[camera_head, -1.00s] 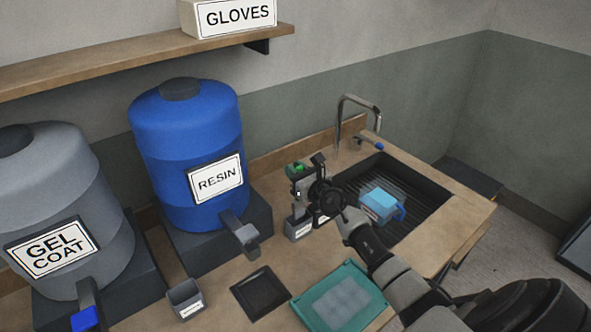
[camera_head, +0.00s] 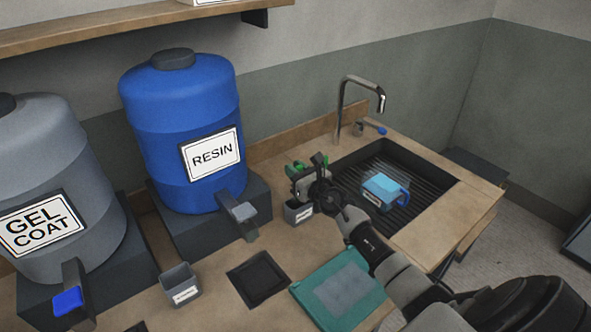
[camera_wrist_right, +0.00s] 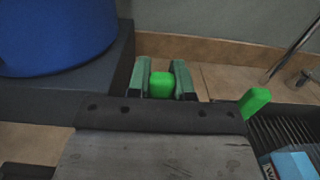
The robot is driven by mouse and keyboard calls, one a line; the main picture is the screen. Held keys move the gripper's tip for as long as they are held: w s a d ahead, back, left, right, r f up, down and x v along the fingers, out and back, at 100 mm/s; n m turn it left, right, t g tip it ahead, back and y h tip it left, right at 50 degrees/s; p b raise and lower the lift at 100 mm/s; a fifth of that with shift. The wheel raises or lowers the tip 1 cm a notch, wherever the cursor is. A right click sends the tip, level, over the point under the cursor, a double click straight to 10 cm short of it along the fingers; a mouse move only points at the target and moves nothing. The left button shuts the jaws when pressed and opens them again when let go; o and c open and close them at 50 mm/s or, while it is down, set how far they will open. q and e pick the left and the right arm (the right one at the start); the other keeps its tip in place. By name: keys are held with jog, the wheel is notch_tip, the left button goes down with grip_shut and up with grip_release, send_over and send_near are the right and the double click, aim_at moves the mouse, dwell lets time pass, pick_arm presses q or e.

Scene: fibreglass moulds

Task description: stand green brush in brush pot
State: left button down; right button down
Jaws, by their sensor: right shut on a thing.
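My right gripper (camera_head: 300,178) is shut on the green brush (camera_head: 292,171), just above or at the mouth of a small grey labelled pot (camera_head: 298,213) beside the sink. In the right wrist view the green brush (camera_wrist_right: 161,85) shows as a green block between the two fingers (camera_wrist_right: 161,80). Its lower end is hidden, so I cannot tell whether it is inside the pot. A second green piece (camera_wrist_right: 256,102) shows to the right there; I cannot tell what it belongs to. The pot's label is too small to read. My left gripper is out of view.
A second grey labelled pot (camera_head: 180,285) stands front left. A black tray (camera_head: 258,278) and a teal tray (camera_head: 310,293) lie on the bench. The blue resin drum (camera_head: 165,120) stands left. The sink (camera_head: 430,180) holds a light-blue container (camera_head: 382,190); the tap (camera_head: 343,105) is behind.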

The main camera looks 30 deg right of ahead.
jog(key=c, duration=0.9)
grip_release()
jog(key=shift+c, duration=0.2)
jog(key=shift+s+f, duration=0.1)
jog(key=shift+s, duration=0.45)
jog(key=s, duration=0.9)
jog(key=shift+s+d+p, duration=0.3)
jog(key=shift+s+d, duration=0.1)
jog(key=shift+d, duration=0.05)
